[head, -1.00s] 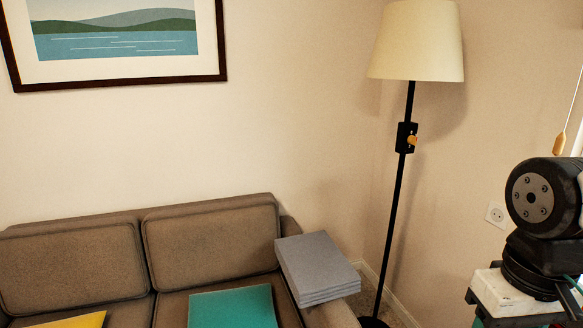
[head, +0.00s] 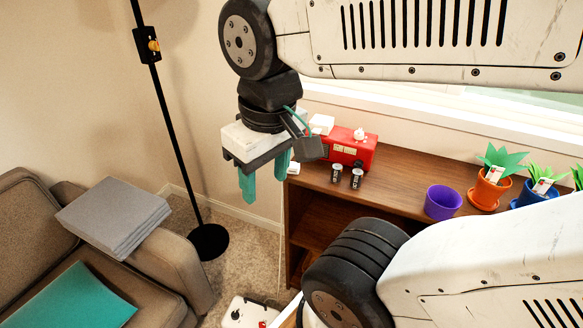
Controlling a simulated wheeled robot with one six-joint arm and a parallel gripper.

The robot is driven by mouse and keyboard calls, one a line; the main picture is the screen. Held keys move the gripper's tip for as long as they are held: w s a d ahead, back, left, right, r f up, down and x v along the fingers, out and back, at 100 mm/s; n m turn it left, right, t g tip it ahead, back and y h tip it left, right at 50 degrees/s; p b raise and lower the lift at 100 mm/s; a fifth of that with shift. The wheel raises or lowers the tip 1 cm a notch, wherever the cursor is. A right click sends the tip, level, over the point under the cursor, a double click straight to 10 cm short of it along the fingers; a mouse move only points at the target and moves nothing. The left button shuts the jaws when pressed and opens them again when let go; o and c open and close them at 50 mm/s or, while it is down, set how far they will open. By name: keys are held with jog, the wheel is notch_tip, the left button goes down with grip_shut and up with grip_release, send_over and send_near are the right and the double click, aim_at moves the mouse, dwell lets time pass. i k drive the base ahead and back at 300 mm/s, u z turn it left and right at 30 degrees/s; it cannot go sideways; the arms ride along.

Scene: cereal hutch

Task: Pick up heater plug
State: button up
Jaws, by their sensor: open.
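My gripper (head: 264,178) hangs in the upper middle of the head view with its teal fingers pointing down. The fingers are apart, with nothing visible between them. It appears in front of the wall, between the floor lamp and the wooden shelf. I cannot make out a heater plug for certain. A white device (head: 243,312) with a red part and a dark part lies on the carpet at the bottom edge, partly cut off. I cannot tell whether it is a heater, a power strip or something else.
A wooden shelf (head: 405,170) holds a red radio (head: 352,150), two small batteries (head: 345,175), a purple pot (head: 442,203) and potted plants (head: 490,185). A black lamp pole (head: 170,125) stands left of my gripper. The sofa (head: 170,262) bears grey folded cloth (head: 115,215).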

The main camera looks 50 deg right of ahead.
aim_at(294, 169)
jog(key=z, duration=0.9)
